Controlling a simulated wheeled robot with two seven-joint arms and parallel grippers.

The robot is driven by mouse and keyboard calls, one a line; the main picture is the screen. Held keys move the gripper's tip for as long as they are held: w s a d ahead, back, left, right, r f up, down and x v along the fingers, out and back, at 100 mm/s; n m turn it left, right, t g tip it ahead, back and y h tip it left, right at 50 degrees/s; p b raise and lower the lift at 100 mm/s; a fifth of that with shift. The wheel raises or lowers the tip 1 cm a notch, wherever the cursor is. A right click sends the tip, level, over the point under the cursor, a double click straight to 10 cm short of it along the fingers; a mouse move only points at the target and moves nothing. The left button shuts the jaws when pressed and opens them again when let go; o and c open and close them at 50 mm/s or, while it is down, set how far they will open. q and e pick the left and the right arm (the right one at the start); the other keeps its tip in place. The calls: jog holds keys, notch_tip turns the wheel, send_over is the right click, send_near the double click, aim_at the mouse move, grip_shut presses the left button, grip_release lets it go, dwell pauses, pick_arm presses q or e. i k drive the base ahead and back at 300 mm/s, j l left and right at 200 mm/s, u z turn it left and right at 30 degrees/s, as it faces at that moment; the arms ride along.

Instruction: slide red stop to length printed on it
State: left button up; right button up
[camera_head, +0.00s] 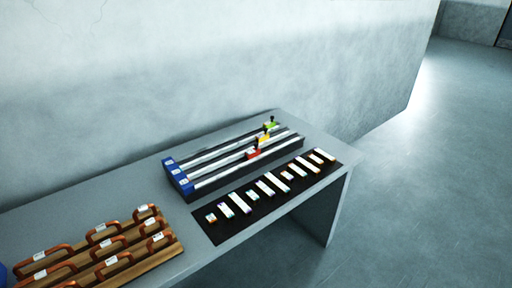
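The red stop (253,154) sits on the nearest rail of a dark rail unit (245,170) on the grey table. It is toward the right part of that rail, with a small dark knob on top. Any printing on it is too small to read. A yellow stop (264,139) sits on the middle rail and a green stop (270,125) on the far rail, each with a dark knob. Blue end blocks (178,175) with white labels stand at the left end of the rails. Neither of my grippers shows in this view.
A black mat (232,227) with several white strips with coloured ends lies in front of the rails. A wooden board (168,254) with several labelled orange-brown handles is at lower left. The grey table (150,185) stands by a wall, with open floor at right.

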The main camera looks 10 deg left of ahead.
aim_at(254, 152)
jog(key=i+u, duration=0.25)
jog(key=i, duration=0.2)
jog(key=i+l+u, duration=0.25)
jog(key=i, duration=0.2)
jog(key=i+l+u, duration=0.1)
jog(key=i+u, duration=0.15)
jog(key=i, duration=0.2)
